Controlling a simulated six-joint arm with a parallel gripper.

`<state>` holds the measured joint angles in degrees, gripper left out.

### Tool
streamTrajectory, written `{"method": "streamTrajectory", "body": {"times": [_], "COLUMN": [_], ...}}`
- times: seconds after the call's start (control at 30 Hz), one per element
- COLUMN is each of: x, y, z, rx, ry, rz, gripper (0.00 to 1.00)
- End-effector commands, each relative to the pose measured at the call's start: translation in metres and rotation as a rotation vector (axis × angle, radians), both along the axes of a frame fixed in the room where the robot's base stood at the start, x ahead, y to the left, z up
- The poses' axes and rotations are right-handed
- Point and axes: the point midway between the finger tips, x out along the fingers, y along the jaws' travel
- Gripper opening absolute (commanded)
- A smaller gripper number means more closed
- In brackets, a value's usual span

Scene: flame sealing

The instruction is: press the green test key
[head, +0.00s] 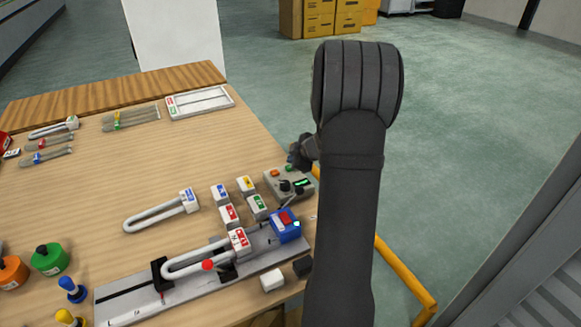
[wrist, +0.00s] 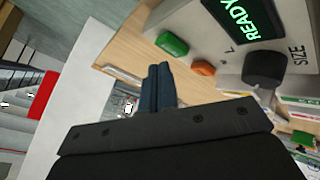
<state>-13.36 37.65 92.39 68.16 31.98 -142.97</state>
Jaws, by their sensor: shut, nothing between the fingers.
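The green test key (wrist: 172,44) sits on the face of a light grey control box (wrist: 215,30) in the wrist view, beside an orange key (wrist: 203,68). My gripper (wrist: 158,68) is shut and empty.
The box has a lit READY display (wrist: 243,17) and a black knob (wrist: 265,68). A blue block with a red top (head: 286,225) and several small labelled blocks stand close by. A yellow rail (head: 405,270) runs along the table's right side.

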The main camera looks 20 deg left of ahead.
Motion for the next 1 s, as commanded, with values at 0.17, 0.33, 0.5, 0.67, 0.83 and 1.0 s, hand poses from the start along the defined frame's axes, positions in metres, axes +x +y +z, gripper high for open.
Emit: {"method": "streamTrajectory", "body": {"times": [0.17, 0.33, 0.5, 0.67, 0.83, 1.0], "x": [0.0, 0.0, 0.0, 0.0, 0.0, 0.0], "y": [0.0, 0.0, 0.0, 0.0, 0.0, 0.0], "z": [-0.006, -0.007, -0.007, -0.008, -0.01, -0.013], "rx": [0.0, 0.0, 0.0, 0.0, 0.0, 0.0], "ry": [0.002, 0.0, 0.0, 0.0, 0.001, 0.001], "rz": [-0.001, 0.0, 0.0, 0.0, 0.0, 0.0], "gripper": [0.0, 0.0, 0.0, 0.0, 0.0, 0.0]}}
